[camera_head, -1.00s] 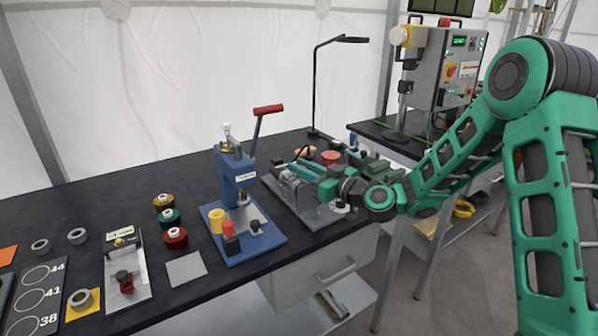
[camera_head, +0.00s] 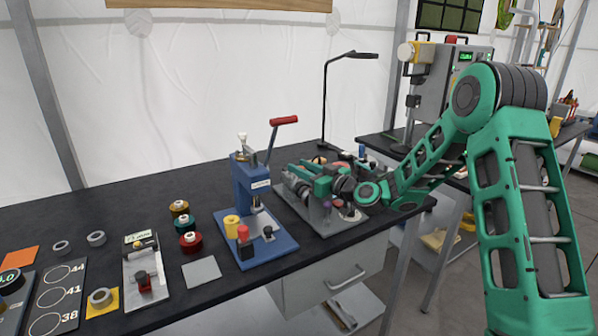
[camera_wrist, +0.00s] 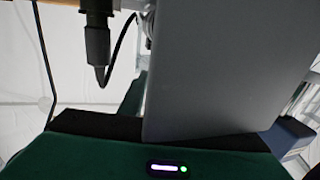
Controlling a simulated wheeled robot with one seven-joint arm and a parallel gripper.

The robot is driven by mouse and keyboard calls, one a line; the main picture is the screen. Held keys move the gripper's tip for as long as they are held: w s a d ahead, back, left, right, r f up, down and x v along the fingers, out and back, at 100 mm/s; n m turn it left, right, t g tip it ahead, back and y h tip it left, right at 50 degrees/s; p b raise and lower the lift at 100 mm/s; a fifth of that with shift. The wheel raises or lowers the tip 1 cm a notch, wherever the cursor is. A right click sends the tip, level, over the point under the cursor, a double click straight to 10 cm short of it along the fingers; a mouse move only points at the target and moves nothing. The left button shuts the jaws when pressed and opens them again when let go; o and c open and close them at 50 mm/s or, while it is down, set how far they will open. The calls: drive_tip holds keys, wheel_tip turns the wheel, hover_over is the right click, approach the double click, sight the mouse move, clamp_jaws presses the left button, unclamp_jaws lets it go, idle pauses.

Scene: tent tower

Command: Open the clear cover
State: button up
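My gripper (camera_head: 314,176) is at the end of the green arm, low over the grey-based machine (camera_head: 330,222) to the right of the blue hand press. Its fingertips are hard to make out among the machine's parts. In the wrist view, the green gripper body (camera_wrist: 215,160) with a small lit strip fills the bottom edge. A flat grey panel (camera_wrist: 215,70) stands close in front of it; I cannot tell whether it is the cover. I cannot pick out a clear cover in the head view. Whether the gripper is open or holding something is hidden.
The blue press (camera_head: 250,190) with a red-handled lever stands left of the machine. A tall black lamp (camera_head: 325,100) rises behind. Spools, a grey plate (camera_head: 201,272) and a small fixture (camera_head: 146,270) lie further left. A grey control box (camera_head: 440,90) stands on the right table.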

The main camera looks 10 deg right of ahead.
drive_tip(key=shift+o, duration=0.4)
drive_tip(key=shift+s, duration=0.1)
drive_tip(key=v, duration=1)
drive_tip(key=shift+s+d, duration=0.15)
drive_tip(key=shift+d, duration=0.15)
